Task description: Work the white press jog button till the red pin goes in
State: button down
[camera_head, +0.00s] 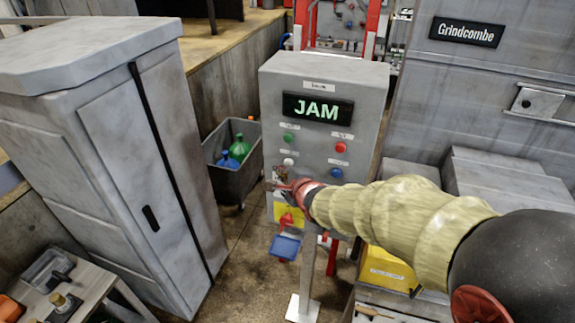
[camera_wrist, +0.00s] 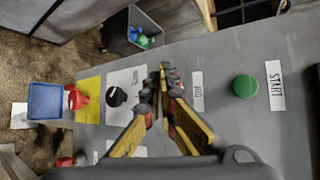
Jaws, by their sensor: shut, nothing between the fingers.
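The grey control box (camera_head: 300,185) has a lit display reading JAM (camera_head: 318,108). The white jog button (camera_head: 288,162) is on its left side, below the green button (camera_head: 288,138). My gripper (camera_head: 277,184) is shut and empty, with its tips just below the white button in the head view. In the wrist view my fingertips (camera_wrist: 168,75) meet beside the JOG label (camera_wrist: 198,92); the white button is hidden there. I cannot tell whether they touch the panel. A red piece (camera_wrist: 77,99) sits on a yellow plate; I cannot tell whether it is the red pin.
Red (camera_head: 340,147) and blue (camera_head: 336,173) buttons are on the box's right side. A black knob (camera_wrist: 116,96) is left of my fingers. A grey cabinet (camera_head: 150,150) stands left, with a dark bin (camera_head: 232,180) between.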

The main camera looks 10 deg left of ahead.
jog(key=shift+w, duration=0.1)
dwell(0.5)
jog(key=shift+w+p, duration=0.35)
jog(key=shift+p, duration=0.1)
jog(key=shift+w+d+p, duration=0.1)
jog(key=shift+w+p, duration=0.3)
jog(key=shift+w, duration=0.1)
dwell(2.4)
jog(key=shift+s+b, duration=0.4)
jog(key=shift+s, duration=0.5)
jog(key=s+b, duration=0.2)
jog(key=s, duration=0.3)
jog(key=shift+a+b, duration=0.25)
jog(key=shift+b, duration=0.15)
